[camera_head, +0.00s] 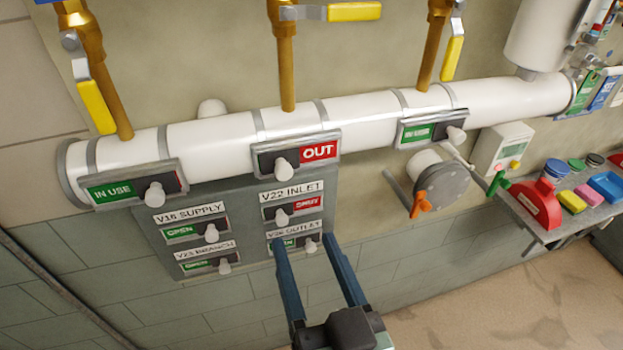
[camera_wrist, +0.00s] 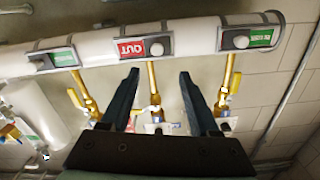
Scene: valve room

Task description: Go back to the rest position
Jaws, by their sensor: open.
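My gripper (camera_head: 308,245) is open, its two dark blue fingers apart with nothing between them. In the head view it is at the lower middle, its fingertips over the lower right of the grey valve panel (camera_head: 247,214). The left fingertip partly covers the V26 OUTLET slider (camera_head: 311,245). In the wrist view my gripper (camera_wrist: 157,78) points at the white pipe (camera_wrist: 190,36), below its red OUT sign (camera_wrist: 131,48). Whether the fingertips touch the panel, I cannot tell.
The white pipe (camera_head: 214,147) runs across the wall with yellow-handled valves (camera_head: 355,12) above. An orange-handled round fitting (camera_head: 443,187) is right of the panel. A shelf (camera_head: 530,217) with a red device (camera_head: 537,203) and small coloured items stands at right. The floor below is clear.

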